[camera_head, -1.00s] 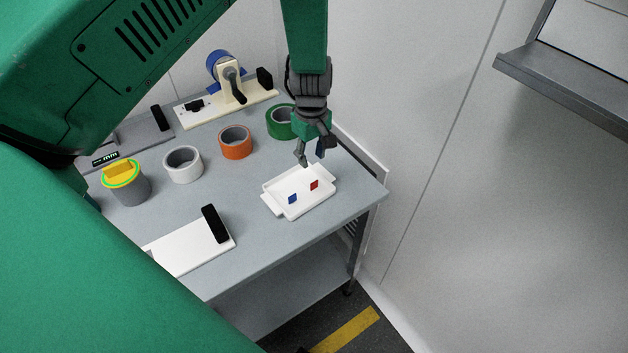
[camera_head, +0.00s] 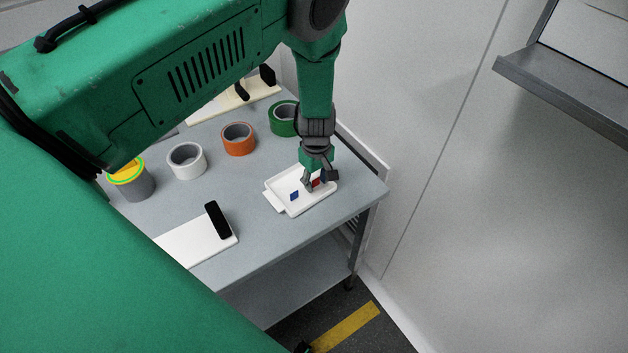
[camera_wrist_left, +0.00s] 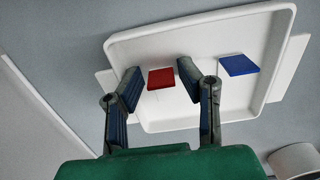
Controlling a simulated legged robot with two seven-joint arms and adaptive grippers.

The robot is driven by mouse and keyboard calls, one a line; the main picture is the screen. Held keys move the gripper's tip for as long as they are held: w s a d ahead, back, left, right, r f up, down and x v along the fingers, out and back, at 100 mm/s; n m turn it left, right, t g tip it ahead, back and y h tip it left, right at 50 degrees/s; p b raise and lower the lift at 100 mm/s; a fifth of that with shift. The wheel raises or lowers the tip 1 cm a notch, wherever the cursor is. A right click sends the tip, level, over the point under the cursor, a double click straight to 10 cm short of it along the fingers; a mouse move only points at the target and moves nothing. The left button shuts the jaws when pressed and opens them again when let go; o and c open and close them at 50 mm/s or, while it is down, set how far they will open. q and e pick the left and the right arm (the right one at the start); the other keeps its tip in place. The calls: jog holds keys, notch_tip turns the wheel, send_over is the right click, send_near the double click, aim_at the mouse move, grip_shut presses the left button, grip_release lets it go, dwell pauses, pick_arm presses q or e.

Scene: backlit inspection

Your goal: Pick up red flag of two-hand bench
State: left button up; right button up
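The red flag (camera_wrist_left: 161,78) stands in a white tray (camera_wrist_left: 180,112) and shows between the two fingers of my left gripper (camera_wrist_left: 160,85) in the wrist view. The fingers are open, with a gap on each side of the flag. In the head view the red flag (camera_head: 316,182) is partly hidden by the left gripper (camera_head: 320,182), which is low over the tray (camera_head: 285,207). The blue flag (camera_head: 294,196) stands to the left in the same tray; in the wrist view it (camera_wrist_left: 239,65) is right of the fingers. My right gripper is not in view.
White (camera_head: 187,161), orange (camera_head: 238,139) and green (camera_head: 284,118) tape rolls stand behind the tray on the grey bench (camera_head: 225,185). A grey can with a yellow top (camera_head: 130,180) is at left. A white board with a black block (camera_head: 218,220) lies in front. A wall is at right.

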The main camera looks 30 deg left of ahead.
pick_arm(q)
jog(key=c, duration=0.4)
jog(key=shift+r, duration=0.1)
jog(key=shift+c, duration=0.2)
